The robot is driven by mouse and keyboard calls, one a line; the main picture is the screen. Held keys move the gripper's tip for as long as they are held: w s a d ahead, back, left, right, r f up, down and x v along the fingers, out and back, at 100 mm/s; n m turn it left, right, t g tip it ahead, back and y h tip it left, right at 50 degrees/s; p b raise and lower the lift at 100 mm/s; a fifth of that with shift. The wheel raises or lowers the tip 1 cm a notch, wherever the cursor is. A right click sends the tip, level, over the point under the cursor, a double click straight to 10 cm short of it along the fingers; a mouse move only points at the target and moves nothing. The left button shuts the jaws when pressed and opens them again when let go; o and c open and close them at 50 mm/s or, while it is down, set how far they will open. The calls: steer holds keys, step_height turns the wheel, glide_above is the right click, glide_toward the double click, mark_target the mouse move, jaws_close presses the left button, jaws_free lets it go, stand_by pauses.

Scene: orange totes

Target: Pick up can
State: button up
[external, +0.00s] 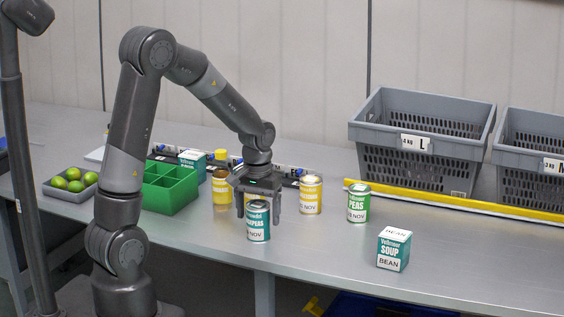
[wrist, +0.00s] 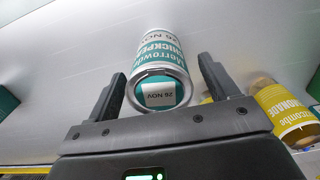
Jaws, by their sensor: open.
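A teal and white can labelled chickpeas (external: 258,224) stands on the grey bench near its front edge. My gripper (external: 258,210) points down at it, with one finger on each side of the can in the picture. In the wrist view the can (wrist: 158,72) appears between the two spread fingers, with gaps on both sides. My gripper is open and holds nothing.
A teal soup box (external: 394,252) stands at the front right. A green divided tray (external: 170,190) and a grey tray of limes (external: 66,194) are at left. Grey crates (external: 462,178) stand behind a yellow strip (external: 470,204). A yellow can (wrist: 285,110) is close by my right finger.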

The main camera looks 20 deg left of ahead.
steer(key=shift+f, duration=1.35)
steer(key=shift+c, duration=0.6)
steer(key=c, duration=1.2)
